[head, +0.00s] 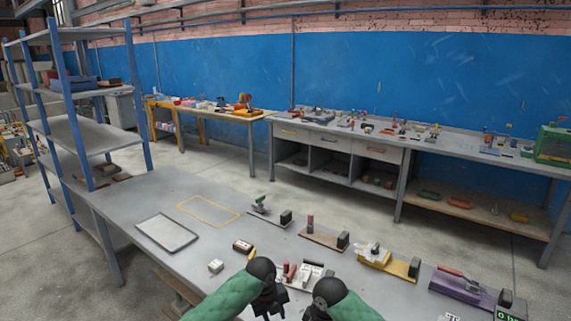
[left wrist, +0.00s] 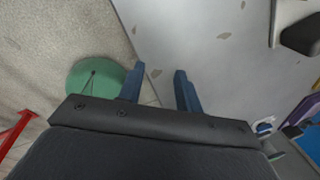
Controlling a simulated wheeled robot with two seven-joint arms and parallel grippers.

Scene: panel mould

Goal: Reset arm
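My two arms come in from the bottom of the head view, green with black joints, close together over the front of the grey table (head: 150,195). The end of my left gripper (head: 270,302) shows there as a dark shape. In the left wrist view my left gripper (left wrist: 160,70) has two blue fingers standing apart with nothing between them, over the table edge and floor. My right gripper (head: 316,312) is mostly cut off by the bottom edge of the head view, and its fingers cannot be made out.
A flat grey tray (head: 167,234) and a yellow outline (head: 208,211) lie on the table's left part. A small white box (head: 216,266), a brown block (head: 242,246) and a purple-based fixture (head: 462,288) lie near the arms. A blue-post shelf (head: 85,135) stands at left.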

